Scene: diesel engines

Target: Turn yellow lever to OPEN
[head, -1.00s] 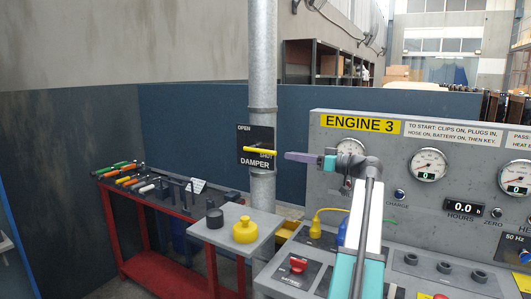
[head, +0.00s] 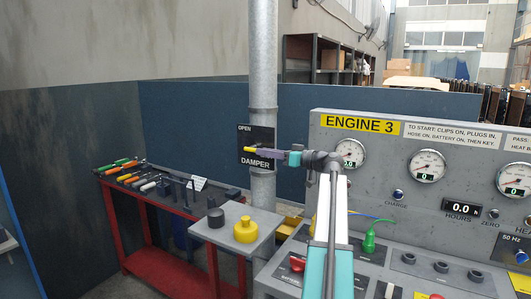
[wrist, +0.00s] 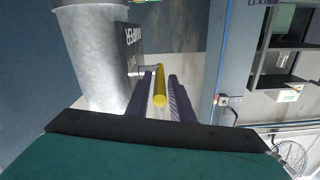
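The yellow lever (head: 252,149) lies about horizontal across the dark damper plate (head: 262,138) on the grey pipe. The word OPEN is at the plate's upper left and DAMPER below; the SHUT label is hidden behind my gripper. My gripper (head: 272,155) has reached the lever's right end from the right. In the wrist view, the yellow lever (wrist: 160,98) runs between the two purple fingers of my gripper (wrist: 161,92), with its end towards the camera. Narrow gaps seem to show beside it, so the fingers look open around it.
The grey pipe (head: 262,80) stands directly behind the plate. The Engine 3 panel (head: 400,165) is to the right, under my arm. A small grey stand (head: 255,222) with a yellow knob (head: 245,230) and a red tool bench (head: 150,245) are below left.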

